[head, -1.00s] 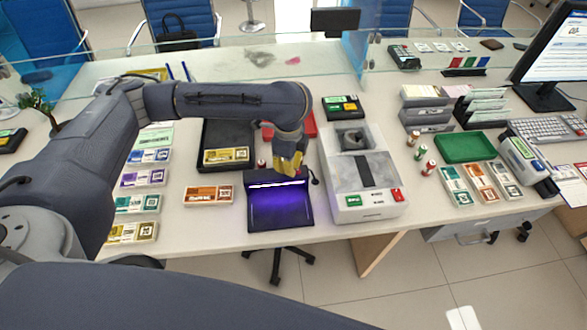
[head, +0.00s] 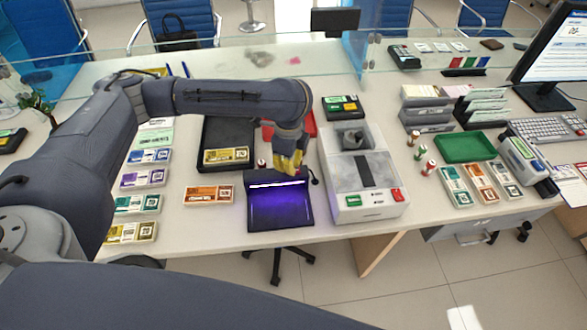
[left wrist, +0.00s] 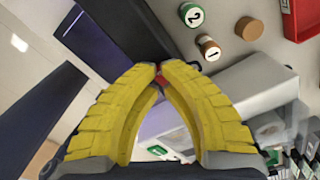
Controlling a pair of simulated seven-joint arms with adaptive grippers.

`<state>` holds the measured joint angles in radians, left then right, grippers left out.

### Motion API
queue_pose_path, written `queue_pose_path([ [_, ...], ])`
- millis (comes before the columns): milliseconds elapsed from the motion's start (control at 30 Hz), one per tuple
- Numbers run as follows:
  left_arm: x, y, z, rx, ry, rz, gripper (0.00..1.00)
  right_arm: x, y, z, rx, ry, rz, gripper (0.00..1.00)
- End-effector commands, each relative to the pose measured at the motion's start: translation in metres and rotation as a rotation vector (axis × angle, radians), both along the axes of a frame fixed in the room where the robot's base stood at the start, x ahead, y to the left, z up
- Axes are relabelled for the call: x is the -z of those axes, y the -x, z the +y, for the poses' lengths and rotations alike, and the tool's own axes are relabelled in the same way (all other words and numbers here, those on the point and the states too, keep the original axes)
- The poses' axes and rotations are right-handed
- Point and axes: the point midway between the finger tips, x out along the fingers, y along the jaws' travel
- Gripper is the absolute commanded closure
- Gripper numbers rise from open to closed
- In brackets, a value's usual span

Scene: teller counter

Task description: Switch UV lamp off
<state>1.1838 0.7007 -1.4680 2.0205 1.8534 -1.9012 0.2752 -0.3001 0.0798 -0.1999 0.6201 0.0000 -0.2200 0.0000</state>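The UV lamp (head: 281,208) is a black unit near the front edge of the counter. A bright white-violet tube glows under its hood and its base is lit purple. My left gripper (head: 287,171) is at the back right of the lamp's hood, its yellow fingers pointing down. In the left wrist view the left fingertips (left wrist: 160,70) come together, with a small red part (left wrist: 160,79) visible between the fingers close to the tips. I cannot tell whether they touch it. My right gripper is not in view.
A grey counting machine (head: 338,180) stands just right of the lamp. A black tray (head: 214,132) is behind left, and an orange banknote bundle (head: 208,194) lies left. Coin rolls, including one marked 1 (left wrist: 209,48), stand near the left gripper. A red tray (left wrist: 302,17) is beyond them.

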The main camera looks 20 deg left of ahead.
Motion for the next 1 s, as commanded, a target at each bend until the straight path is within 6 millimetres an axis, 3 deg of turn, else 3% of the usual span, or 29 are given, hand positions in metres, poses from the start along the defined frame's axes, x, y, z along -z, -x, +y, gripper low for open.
queue_pose_path([
  [633, -0.045, -0.001, 0.0, 0.0, 0.0, -0.004, 1.0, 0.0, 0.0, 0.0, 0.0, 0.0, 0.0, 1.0],
  [1000, -0.056, 0.0, 0.0, -0.001, 0.0, -0.001, 1.0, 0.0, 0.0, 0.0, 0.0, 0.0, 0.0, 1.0],
])
